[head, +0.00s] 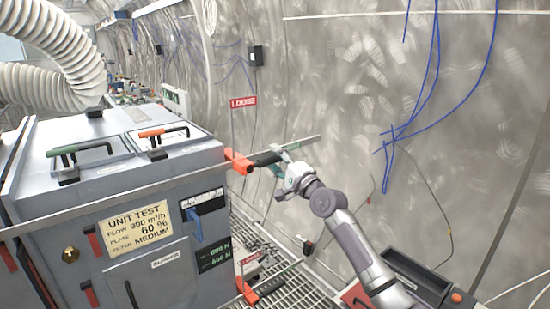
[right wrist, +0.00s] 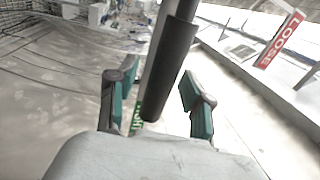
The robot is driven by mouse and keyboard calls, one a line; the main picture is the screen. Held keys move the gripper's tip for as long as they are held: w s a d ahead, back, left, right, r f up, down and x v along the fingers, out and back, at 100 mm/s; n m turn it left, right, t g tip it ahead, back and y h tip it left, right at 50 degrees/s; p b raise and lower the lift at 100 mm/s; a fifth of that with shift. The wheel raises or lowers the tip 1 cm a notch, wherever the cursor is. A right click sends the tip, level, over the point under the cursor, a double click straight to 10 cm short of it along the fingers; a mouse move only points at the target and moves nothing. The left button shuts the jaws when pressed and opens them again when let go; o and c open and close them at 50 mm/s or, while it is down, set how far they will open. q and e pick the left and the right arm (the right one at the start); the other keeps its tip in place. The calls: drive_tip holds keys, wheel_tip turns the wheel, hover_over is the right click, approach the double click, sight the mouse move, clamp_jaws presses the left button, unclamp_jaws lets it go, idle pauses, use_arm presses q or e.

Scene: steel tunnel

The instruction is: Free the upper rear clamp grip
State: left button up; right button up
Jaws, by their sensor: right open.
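The upper clamp on the right side of the grey unit has an orange body (head: 238,161) and a black grip (head: 265,159) on a metal bar that runs out to the right. My right gripper (head: 279,171) is at the outer end of this grip. In the right wrist view, the black grip (right wrist: 170,68) reaches down between the two open green-padded fingers (right wrist: 162,98). A gap shows on each side of it, wider on the left. My left gripper is in neither view.
A lower orange clamp (head: 246,291) with a black grip (head: 269,287) sits below. The grey unit (head: 150,215) has green and orange lid handles on top. A dark bin (head: 415,281) stands at lower right.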

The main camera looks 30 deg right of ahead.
drive_tip(key=shift+c, duration=0.2)
clamp_jaws()
idle(0.4)
